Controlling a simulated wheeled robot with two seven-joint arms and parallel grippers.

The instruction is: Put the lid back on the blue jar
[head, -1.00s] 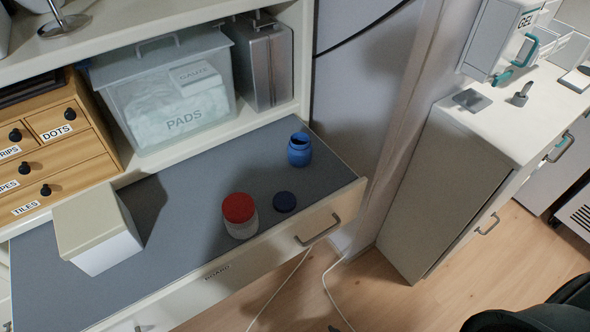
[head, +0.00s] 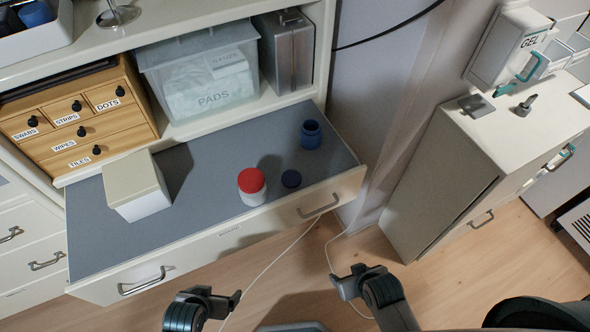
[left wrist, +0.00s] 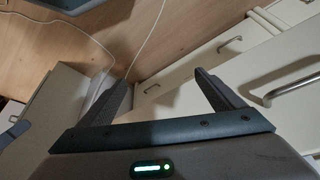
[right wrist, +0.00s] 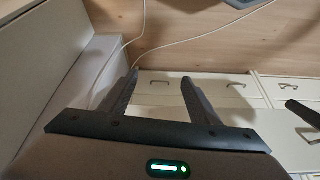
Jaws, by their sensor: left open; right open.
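The blue jar (head: 311,135) stands upright and open near the back right of the grey pull-out surface (head: 215,215). My left gripper (head: 222,296) is low at the bottom of the head view, in front of the drawer, open and empty. My right gripper (head: 347,276) is to its right, also in front of the drawer, open and empty. The wrist views show open fingers of the left (left wrist: 165,95) and right (right wrist: 158,92) grippers, with neither jar nor lid between them.
A white box (head: 136,186) is further left. A PADS bin (head: 203,85) and wooden drawers (head: 80,120) stand behind. A cabinet (head: 470,170) is at right. White cables hang in front.

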